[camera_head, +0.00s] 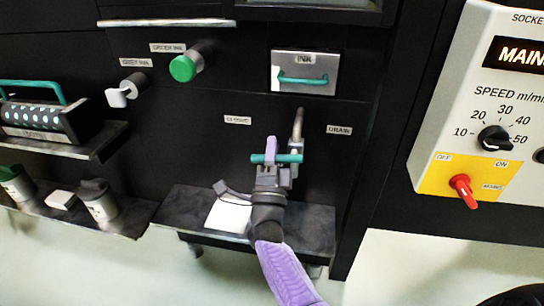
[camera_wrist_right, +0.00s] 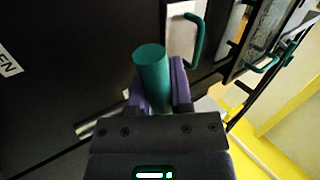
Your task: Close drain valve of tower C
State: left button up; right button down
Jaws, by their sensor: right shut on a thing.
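The drain valve has a teal bar handle (camera_head: 291,158), lying roughly level in the head view, below and between the CLOSED label (camera_head: 237,120) and the DRAIN label (camera_head: 339,130). A metal pipe (camera_head: 298,125) rises behind its right end. My right gripper (camera_head: 271,156) has its purple fingers around the handle, left of the pipe. In the right wrist view the teal handle (camera_wrist_right: 151,72) stands between the two purple fingers of my right gripper (camera_wrist_right: 157,88), which is shut on it. My left gripper is not in view.
Below the valve is a dark shelf (camera_head: 310,222) with a white sheet (camera_head: 228,216). Above is the INK door (camera_head: 318,85) with a teal handle. A green knob (camera_head: 183,68) is up left. The control panel with a red switch (camera_head: 463,190) stands right.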

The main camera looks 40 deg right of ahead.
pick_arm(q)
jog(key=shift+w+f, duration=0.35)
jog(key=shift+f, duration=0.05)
pick_arm(e)
jog(key=shift+r+m+g+h, duration=0.2)
jog(key=shift+m+g+h, duration=0.25)
jog(key=shift+m, duration=0.4)
jog(key=shift+r+m+g+h, duration=0.15)
jog(key=shift+m+g+h, duration=0.2)
jog(key=shift+m+h, duration=0.35)
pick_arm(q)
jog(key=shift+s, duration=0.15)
pick_arm(e)
jog(key=c, duration=0.5)
grip_release()
jog(key=shift+c, duration=0.2)
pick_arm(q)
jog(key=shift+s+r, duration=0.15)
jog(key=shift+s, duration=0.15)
